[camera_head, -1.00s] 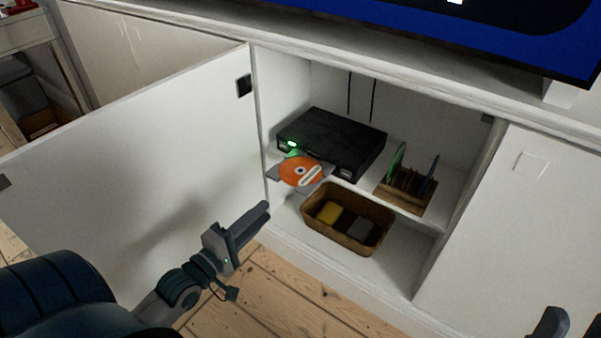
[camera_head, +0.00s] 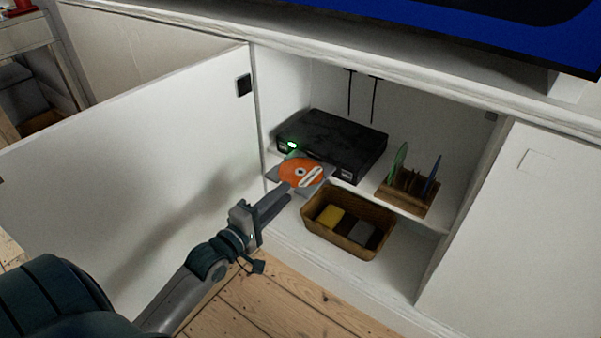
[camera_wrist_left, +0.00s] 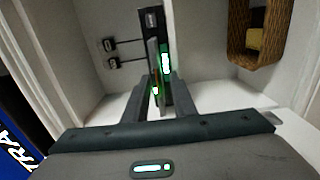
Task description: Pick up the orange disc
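The orange disc (camera_head: 298,171) has a white hole and a white label band. It lies on the grey tray (camera_head: 318,187) sticking out of the black disc player (camera_head: 335,142), which has a green light. My left gripper (camera_head: 284,195) points at the disc's near edge, its fingertips just short of it or at it. In the left wrist view my left gripper (camera_wrist_left: 160,92) is open, with a gap between the fingers. The tray shows edge-on ahead of that gap; the disc is hard to make out there. My right gripper is not in view.
A wicker basket (camera_head: 316,236) with yellow and dark items stands on the lower shelf. A wooden rack (camera_head: 405,202) holding several discs stands right of the player. The open cabinet door (camera_head: 150,150) is left of my arm. Wooden floor lies in front.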

